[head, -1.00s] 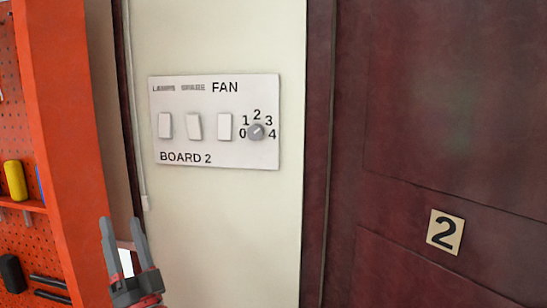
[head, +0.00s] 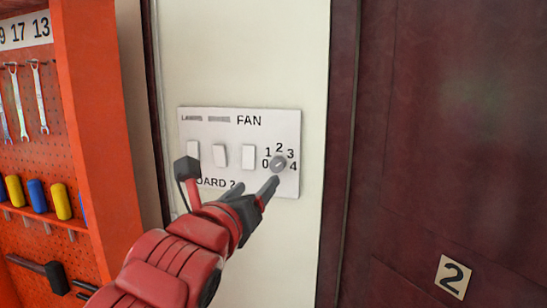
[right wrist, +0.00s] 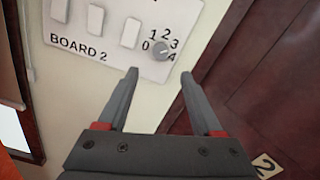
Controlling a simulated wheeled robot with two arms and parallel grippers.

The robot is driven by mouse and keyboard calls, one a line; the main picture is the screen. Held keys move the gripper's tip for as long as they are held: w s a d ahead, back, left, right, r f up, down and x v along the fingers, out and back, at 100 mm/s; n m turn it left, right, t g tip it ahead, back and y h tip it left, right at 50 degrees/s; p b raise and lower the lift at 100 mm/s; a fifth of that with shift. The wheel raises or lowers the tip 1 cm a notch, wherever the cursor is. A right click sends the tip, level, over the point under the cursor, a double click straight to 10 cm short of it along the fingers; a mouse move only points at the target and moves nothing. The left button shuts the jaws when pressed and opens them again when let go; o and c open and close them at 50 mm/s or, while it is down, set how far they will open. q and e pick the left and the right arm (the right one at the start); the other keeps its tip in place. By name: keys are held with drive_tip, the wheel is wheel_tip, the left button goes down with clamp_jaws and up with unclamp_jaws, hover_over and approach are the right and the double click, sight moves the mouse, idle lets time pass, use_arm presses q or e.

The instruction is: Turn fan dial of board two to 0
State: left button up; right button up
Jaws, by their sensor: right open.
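Board 2 (head: 190,130) is a white panel on a cream wall, with several white rocker switches and a small grey round fan dial (head: 278,164) at its right. Numbers 0 to 4 arc over the dial. Its light mark seems to slant up and right, but is too small to read surely. My right gripper (head: 255,187) is open and empty, just below and left of the dial. In the right wrist view, the dial (right wrist: 160,48) lies beyond and between the open fingertips (right wrist: 158,74), apart from them. My forearm hides part of the board's lower left. My left gripper is out of view.
An orange pegboard rack (head: 95,130) with wrenches and yellow and blue handles stands at the left. A dark red door (head: 450,150) with a number 2 plate (head: 453,277) is at the right. Bare wall lies below the board.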

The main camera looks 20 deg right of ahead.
sight(276, 164)
drive_tip(key=p+x, duration=0.5)
drive_tip(key=x, duration=0.6)
drive_tip(key=shift+d+r, duration=0.15)
drive_tip(key=shift+w+d+p, duration=0.25)
drive_tip(key=shift+w+p, duration=0.05)
drive_tip(key=shift+w, duration=0.15)
clamp_jaws()
